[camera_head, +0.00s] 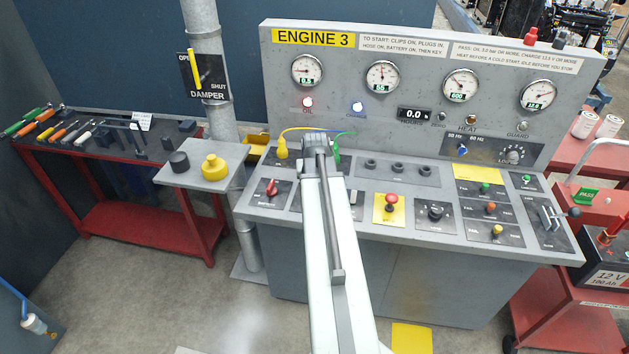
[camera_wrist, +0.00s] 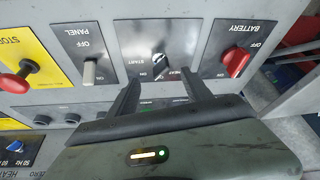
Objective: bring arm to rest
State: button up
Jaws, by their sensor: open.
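My arm (camera_head: 330,250) reaches forward from the bottom of the head view over the grey engine console (camera_head: 420,265). Its end covers part of the desk panel, and my gripper is mostly hidden there. In the wrist view my gripper (camera_wrist: 160,76) is open, with two dark fingers spread and nothing between them. Ahead of the fingers is a key switch (camera_wrist: 158,62) on a plate marked HEAT, ON and START. I cannot tell whether the fingers touch the panel. The red battery knob (camera_wrist: 236,62) is to the right, and the white panel switch (camera_wrist: 91,73) to the left.
The red stop button (camera_head: 391,203) and several small knobs stand up from the desk. Yellow and green clips (camera_head: 281,150) with cables lie behind the arm's end. A red tool table (camera_head: 130,210) is left, a red battery trolley (camera_head: 570,310) right. Bare floor shows front left.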

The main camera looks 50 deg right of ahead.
jog(key=shift+p+v, duration=0.4)
jog(key=shift+v, duration=0.75)
